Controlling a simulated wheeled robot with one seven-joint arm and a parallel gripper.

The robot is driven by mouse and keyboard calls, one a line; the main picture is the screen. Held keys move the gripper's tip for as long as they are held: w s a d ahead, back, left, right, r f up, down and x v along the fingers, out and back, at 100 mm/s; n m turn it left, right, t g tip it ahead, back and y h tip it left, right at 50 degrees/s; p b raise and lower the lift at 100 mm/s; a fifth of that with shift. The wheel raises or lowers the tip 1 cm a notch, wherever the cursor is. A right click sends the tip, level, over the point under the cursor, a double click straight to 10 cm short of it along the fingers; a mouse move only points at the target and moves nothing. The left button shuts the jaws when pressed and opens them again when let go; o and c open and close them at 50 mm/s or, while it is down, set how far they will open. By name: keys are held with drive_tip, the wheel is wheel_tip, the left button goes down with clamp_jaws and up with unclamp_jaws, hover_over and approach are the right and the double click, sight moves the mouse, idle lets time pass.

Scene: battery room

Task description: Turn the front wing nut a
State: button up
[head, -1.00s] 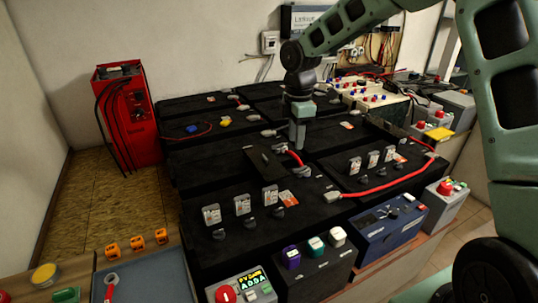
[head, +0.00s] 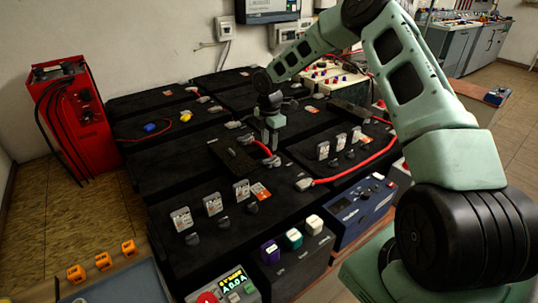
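Several dark wing nuts stand on the front black battery block, each beside a small grey-and-white tag: one at the left (head: 193,239), a middle one (head: 224,222) and a right one (head: 252,207). More dark wing nuts (head: 350,155) stand by tags on the block to the right. The letters on the tags are too small to read, so I cannot tell which nut is a. My gripper (head: 272,146) points down over the battery bank, behind the front nuts, close to a short red cable (head: 262,149). It appears to hold nothing; its finger gap does not show.
A long red cable (head: 350,180) crosses the front right block. A flat black plate (head: 232,156) lies left of my gripper. A blue instrument box (head: 360,208) and a box with coloured switches (head: 293,255) stand at the front. A red charger (head: 75,125) stands at the left.

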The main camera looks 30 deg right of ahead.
sight(269, 158)
wheel_tip(269, 158, down, 6)
drive_tip(key=shift+f, duration=0.15)
idle(0.3)
clamp_jaws()
